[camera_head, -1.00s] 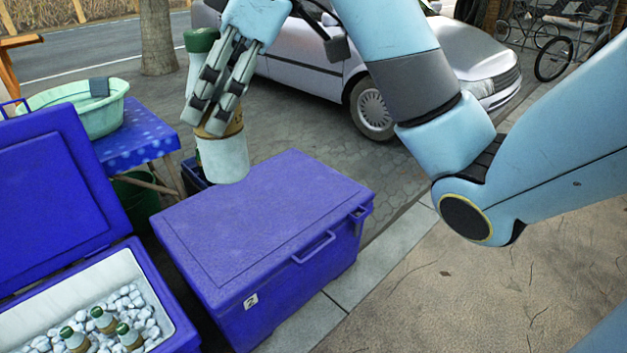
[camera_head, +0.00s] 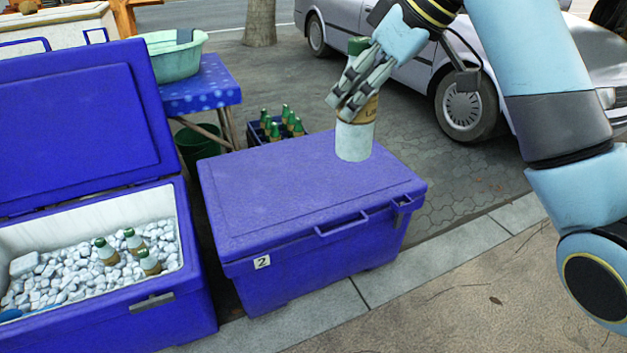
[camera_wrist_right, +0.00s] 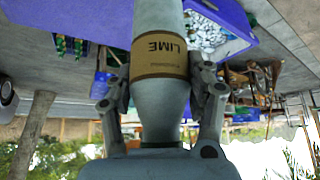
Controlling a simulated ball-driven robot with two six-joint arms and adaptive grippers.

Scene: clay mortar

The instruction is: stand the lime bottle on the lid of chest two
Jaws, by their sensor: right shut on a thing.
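My right gripper (camera_head: 350,97) is shut on the lime bottle (camera_head: 354,143), a pale bottle with a green cap and a tan label. The label reads LIME in the right wrist view (camera_wrist_right: 159,43), with a finger on each side of the bottle. The bottle is about upright over the far right part of the lid of chest two (camera_head: 285,190), a closed blue chest with a "2" tag. Its base looks at or just above the lid; I cannot tell whether it touches. My left gripper is not in view.
An open blue chest (camera_head: 190,300) with ice and 3 green-capped bottles stands at the left. Behind are a blue table (camera_head: 205,90) with a green basin (camera_head: 175,58), a dark crate of bottles (camera_head: 255,137) and a silver car (camera_head: 420,75). The lid's left and front are bare.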

